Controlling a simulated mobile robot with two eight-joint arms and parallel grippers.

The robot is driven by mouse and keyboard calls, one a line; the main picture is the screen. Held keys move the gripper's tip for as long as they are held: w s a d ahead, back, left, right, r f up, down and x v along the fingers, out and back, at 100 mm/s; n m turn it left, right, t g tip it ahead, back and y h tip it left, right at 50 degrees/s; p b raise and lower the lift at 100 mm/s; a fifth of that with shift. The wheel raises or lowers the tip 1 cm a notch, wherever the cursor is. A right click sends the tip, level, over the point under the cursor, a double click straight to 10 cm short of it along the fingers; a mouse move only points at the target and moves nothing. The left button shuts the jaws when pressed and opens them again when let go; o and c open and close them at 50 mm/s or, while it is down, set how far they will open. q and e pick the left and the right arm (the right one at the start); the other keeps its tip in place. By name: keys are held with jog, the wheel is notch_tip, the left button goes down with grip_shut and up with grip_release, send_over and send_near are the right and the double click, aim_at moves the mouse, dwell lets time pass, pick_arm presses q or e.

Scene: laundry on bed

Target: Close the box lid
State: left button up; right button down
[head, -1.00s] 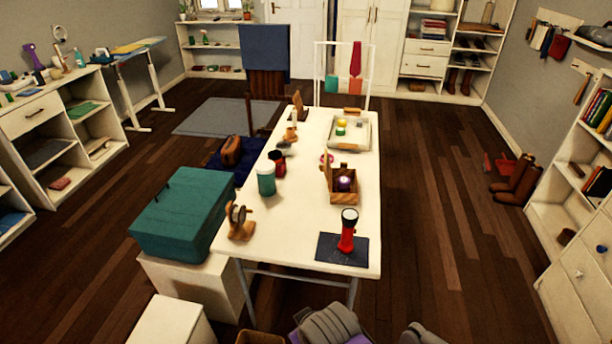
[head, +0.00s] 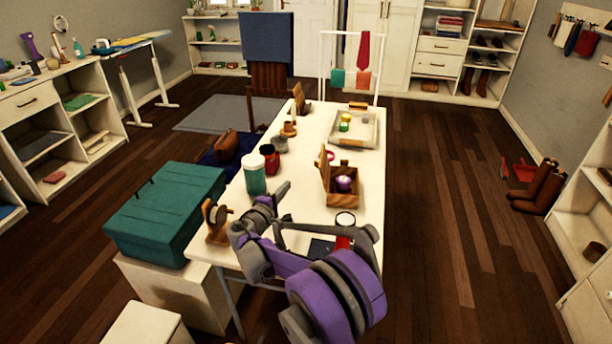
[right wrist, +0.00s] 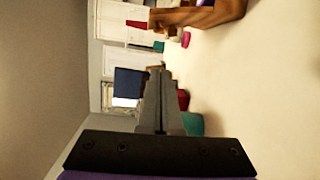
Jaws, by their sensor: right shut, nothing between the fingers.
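The small wooden box (head: 345,198) stands on the white table, with its lid (head: 325,178) standing up open on its left side. A purple item (head: 344,183) sits inside. My right gripper (head: 284,187) is over the table, left of the box and apart from it. In the right wrist view its fingers (right wrist: 160,103) are shut with nothing between them. A brown wooden part (right wrist: 205,17), apparently the box, shows at the top of that view. My left gripper is in neither current view.
A teal jar (head: 255,177) and a red mug (head: 270,157) stand close to my right gripper's left. A wooden stand (head: 216,222) is at the table's left edge. A red flashlight (head: 343,232) is partly behind my arm. A tray (head: 369,133) lies farther back.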

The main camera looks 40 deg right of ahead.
aim_at(322, 168)
jog(key=w+d+n+t+h, duration=0.1)
jog(key=w+d, duration=0.3)
jog(key=d, duration=0.8)
jog(key=shift+w+f+b, duration=0.2)
jog(key=shift+b, duration=0.15)
jog(key=shift+r, duration=0.1)
jog(key=shift+s+d+r+m, duration=0.15)
jog(key=shift+s+m, duration=0.05)
jog(key=shift+m, duration=0.1)
